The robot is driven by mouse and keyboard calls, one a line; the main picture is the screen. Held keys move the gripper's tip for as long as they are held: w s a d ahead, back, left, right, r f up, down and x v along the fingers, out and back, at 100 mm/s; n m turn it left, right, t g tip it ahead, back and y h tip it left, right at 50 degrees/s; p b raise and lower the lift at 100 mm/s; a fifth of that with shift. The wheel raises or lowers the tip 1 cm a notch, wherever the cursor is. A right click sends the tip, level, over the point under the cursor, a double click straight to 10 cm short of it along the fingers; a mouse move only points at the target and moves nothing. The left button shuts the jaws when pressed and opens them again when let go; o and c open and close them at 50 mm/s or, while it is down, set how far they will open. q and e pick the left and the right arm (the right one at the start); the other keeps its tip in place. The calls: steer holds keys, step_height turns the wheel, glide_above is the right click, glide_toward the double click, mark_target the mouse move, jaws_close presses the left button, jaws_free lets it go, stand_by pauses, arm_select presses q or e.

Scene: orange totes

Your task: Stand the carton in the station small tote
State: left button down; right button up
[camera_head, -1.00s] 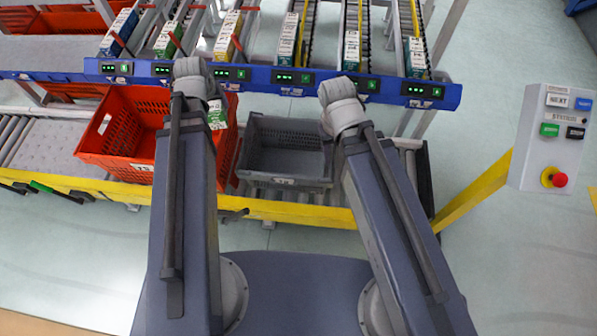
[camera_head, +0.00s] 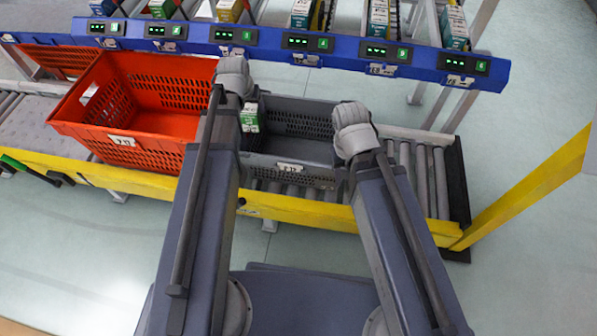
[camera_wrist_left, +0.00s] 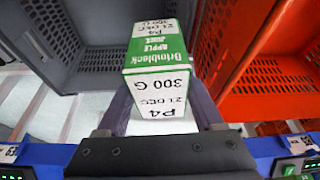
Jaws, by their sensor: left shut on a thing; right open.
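The carton, green and white with "Apple Juice" print, is held in my left gripper (camera_wrist_left: 160,108); it shows in the left wrist view (camera_wrist_left: 157,75) and in part in the head view (camera_head: 250,117). The small tote is grey and open, with no contents visible (camera_head: 305,153); it also shows in the left wrist view (camera_wrist_left: 88,70). In the head view the carton overlaps the tote's left end. In the wrist view it appears above the gap between the grey and orange totes. My right arm is over the tote's right side; its jaws are hidden.
A large orange tote (camera_head: 135,125) stands just left of the grey one on the roller conveyor (camera_head: 420,175). A yellow rail (camera_head: 310,214) runs along the front. A blue shelf beam (camera_head: 270,42) with displays and cartons in lanes is behind. Rollers to the right are bare.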

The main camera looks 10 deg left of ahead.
arm_select(q)
steer(key=w+d+f+b, duration=0.1)
steer(key=f+b, duration=0.4)
steer(key=f, duration=0.1)
steer(key=w+d+f+m+b, duration=0.1)
steer(key=w+d+f+b, duration=0.1)
steer(key=f+b, duration=0.3)
step_height(320, 180, down, 2)
steer(key=shift+w+d+f+b, duration=0.15)
steer(key=shift+d+f+b, duration=0.05)
steer(key=shift+b, duration=0.2)
step_height(320, 180, down, 6)
steer(key=b, duration=0.6)
steer(key=shift+f, duration=0.2)
step_height(320, 180, down, 4)
steer(key=b, duration=0.4)
steer(key=shift+r, duration=0.2)
steer(key=shift+f+b, duration=0.6)
steer(key=shift+b, duration=0.05)
steer(key=shift+c, duration=0.2)
jaws_free()
